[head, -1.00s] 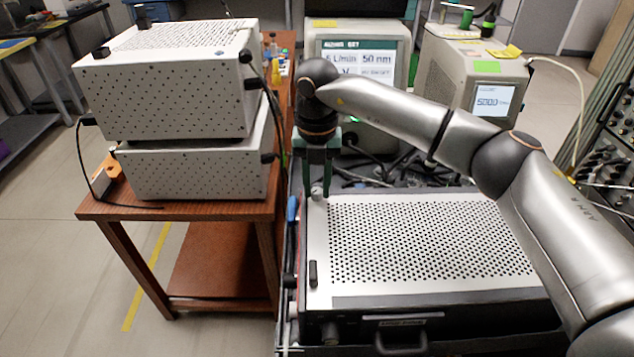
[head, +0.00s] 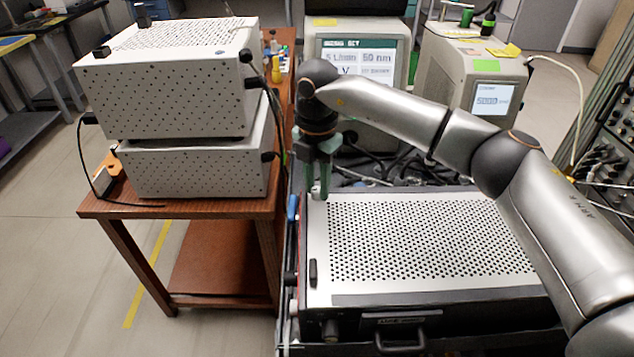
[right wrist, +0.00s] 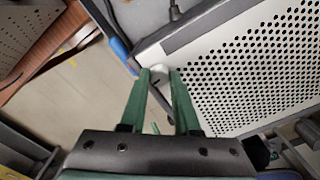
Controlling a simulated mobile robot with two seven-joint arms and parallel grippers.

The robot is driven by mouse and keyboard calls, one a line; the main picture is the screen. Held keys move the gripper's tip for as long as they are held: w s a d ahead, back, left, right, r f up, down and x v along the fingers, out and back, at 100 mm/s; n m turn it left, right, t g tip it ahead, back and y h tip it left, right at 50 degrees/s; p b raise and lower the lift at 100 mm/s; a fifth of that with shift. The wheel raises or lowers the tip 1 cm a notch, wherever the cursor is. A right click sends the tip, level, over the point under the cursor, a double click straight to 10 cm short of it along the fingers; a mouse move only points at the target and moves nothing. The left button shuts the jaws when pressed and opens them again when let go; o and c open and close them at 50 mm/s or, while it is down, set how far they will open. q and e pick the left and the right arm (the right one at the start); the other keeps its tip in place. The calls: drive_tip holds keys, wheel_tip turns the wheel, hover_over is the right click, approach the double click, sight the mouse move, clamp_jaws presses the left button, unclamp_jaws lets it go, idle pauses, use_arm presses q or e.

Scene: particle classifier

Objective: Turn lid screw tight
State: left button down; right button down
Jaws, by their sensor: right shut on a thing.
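A perforated metal lid (head: 450,289) covers the dark box in the middle of the head view. Its lid screw sits at the lid's far left corner and is mostly hidden by my fingers in that view. My right gripper (head: 319,190) points down over that corner, with its green fingers shut on the screw. In the right wrist view, the fingertips (right wrist: 160,74) meet around a small pale knob, the lid screw (right wrist: 160,69), at the lid's edge. My left gripper is not in view.
A wooden table (head: 180,211) with two stacked white perforated boxes (head: 165,95) stands close on the left. Two instruments with screens (head: 360,65) (head: 480,80) and dark cables lie behind the lid. A black handle (head: 400,340) is on the box's front.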

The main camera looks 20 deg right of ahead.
sight(317, 189)
idle(0.4)
drive_tip(key=c, duration=0.6)
unclamp_jaws()
wheel_tip(317, 189, up, 13)
drive_tip(key=shift+f, duration=0.2)
